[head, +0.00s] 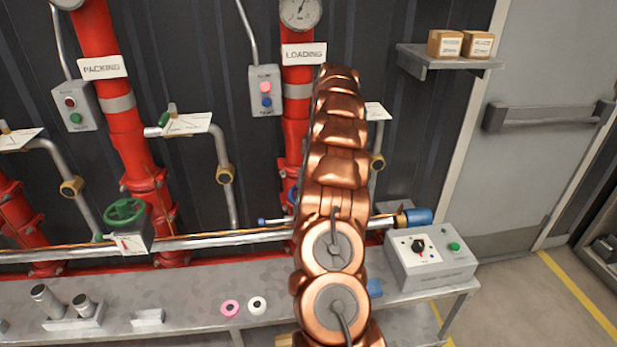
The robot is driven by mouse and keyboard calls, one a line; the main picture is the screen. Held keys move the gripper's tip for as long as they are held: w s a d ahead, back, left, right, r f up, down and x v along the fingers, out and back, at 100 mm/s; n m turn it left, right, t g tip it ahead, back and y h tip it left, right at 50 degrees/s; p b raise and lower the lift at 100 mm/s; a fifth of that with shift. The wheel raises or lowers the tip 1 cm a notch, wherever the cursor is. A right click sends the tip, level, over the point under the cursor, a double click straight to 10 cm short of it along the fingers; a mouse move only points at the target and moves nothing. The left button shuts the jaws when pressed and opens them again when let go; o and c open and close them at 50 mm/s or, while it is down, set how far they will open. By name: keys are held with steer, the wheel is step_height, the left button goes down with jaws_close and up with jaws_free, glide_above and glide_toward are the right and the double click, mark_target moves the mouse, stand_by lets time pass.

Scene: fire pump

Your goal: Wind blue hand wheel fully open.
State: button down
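A small patch of blue (292,195) shows at the left edge of my copper arm, low on the red pipe (297,130) with the LOADING sign. It may be the rim of the blue hand wheel; my arm hides the rest. My arm rises through the middle of the view, in front of this pipe. My gripper is not visible, so I cannot tell whether it touches the wheel. A green hand wheel (125,212) sits further left, by the PACKING pipe.
A steel bench (200,285) runs along the front, with a control box (432,258) at its right end. A horizontal pipe (210,241) crosses above it. A wall shelf (445,62) holds two cartons. The floor by the grey door (545,60) looks clear.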

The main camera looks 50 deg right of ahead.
steer(key=n+p, duration=0.1)
steer(key=n, duration=0.1)
steer(key=n+g+p, duration=0.1)
steer(key=n+p, duration=0.1)
steer(key=shift+w+r+g, duration=0.1)
steer(key=shift+r+g, duration=0.1)
steer(key=shift+g, duration=0.1)
steer(key=shift+f+n+g+h+p, duration=0.2)
steer(key=shift+n+g+h+p, duration=0.15)
steer(key=shift+n, duration=0.55)
steer(key=c, duration=0.8)
jaws_free()
